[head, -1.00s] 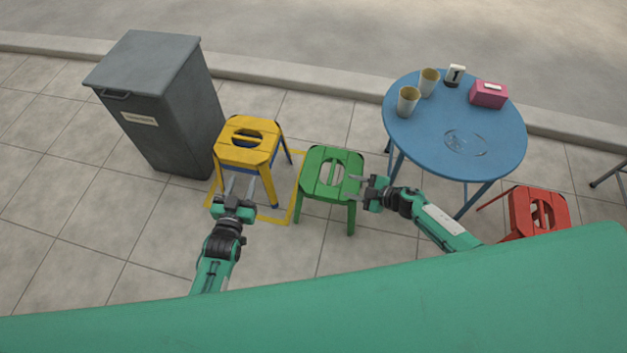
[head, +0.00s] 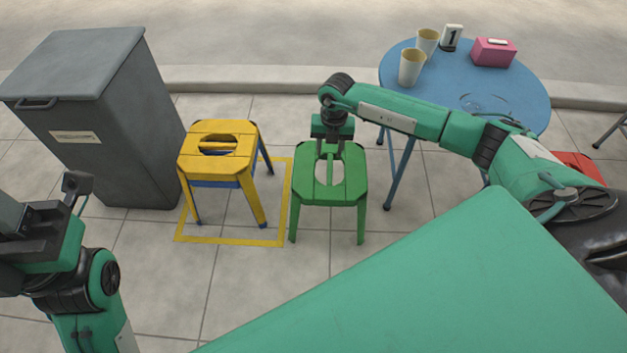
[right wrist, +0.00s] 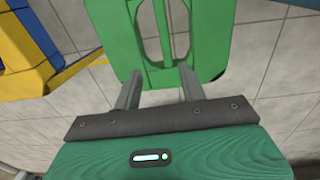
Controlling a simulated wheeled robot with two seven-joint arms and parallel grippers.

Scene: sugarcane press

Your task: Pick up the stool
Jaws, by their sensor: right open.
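A green stool (head: 345,193) stands upright right of the yellow floor square, its seat slotted with a bar across the opening. My right gripper (head: 330,162) is open over the far part of its seat. In the right wrist view the two fingers (right wrist: 159,78) are apart and overlap the edge of the green seat (right wrist: 207,35); contact cannot be told. A yellow stool (head: 240,140) sits stacked on a blue one (head: 215,184) inside the square. A red stool (head: 582,166) is mostly hidden behind my right arm. My left gripper (head: 35,235) is at the left edge, its fingers not clearly shown.
A grey bin (head: 100,120) stands at the left. A round blue table (head: 440,75) at the right carries two cups (head: 412,68), a number sign (head: 451,38) and a pink box (head: 494,52). Paving in front of the stools is free.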

